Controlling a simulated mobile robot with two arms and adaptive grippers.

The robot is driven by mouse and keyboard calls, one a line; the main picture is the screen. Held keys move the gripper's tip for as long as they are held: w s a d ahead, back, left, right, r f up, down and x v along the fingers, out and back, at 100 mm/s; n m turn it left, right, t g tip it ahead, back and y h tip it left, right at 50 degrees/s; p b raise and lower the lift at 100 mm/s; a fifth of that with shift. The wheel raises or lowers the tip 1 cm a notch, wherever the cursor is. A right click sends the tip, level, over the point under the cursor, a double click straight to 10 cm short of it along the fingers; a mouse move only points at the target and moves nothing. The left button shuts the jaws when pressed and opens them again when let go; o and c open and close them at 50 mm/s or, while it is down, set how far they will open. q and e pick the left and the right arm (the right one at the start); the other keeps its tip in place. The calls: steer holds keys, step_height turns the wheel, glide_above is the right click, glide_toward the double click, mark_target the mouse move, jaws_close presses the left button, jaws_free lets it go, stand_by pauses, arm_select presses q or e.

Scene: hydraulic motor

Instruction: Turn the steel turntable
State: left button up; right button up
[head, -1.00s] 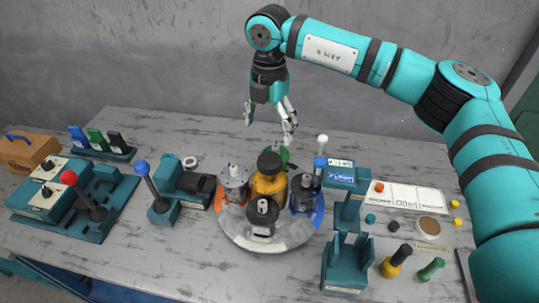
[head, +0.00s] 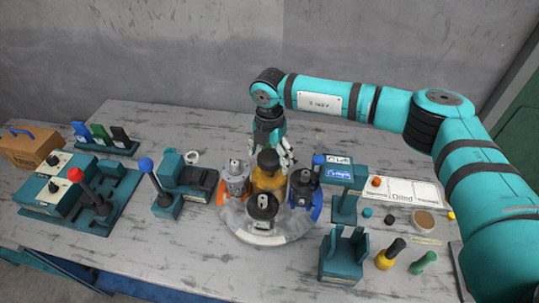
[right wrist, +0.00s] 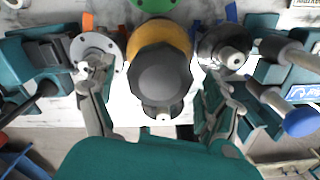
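The steel turntable (head: 262,236) is a round grey disc in the middle of the table. It carries several motor-like parts: a grey one (head: 236,180) at left, a yellow one with a black cap (head: 268,178) at the back centre, a dark one (head: 303,190) at right and a black one (head: 262,208) in front. My right gripper (head: 280,158) is open, low behind the yellow part. In the right wrist view its fingers (right wrist: 160,105) are spread on both sides of the yellow part's black cap, apart from it. My left gripper is not in view.
A teal stand with a blue-knobbed lever (head: 146,166) is left of the turntable. A teal post with a blue label (head: 340,174) and a forked teal holder (head: 342,258) stand close at right. A red-knobbed lever panel (head: 76,176) is far left. The front middle of the table is clear.

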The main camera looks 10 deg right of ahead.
steer(key=shift+w, duration=0.1)
steer(key=c, duration=1.7)
steer(key=shift+o, duration=0.2)
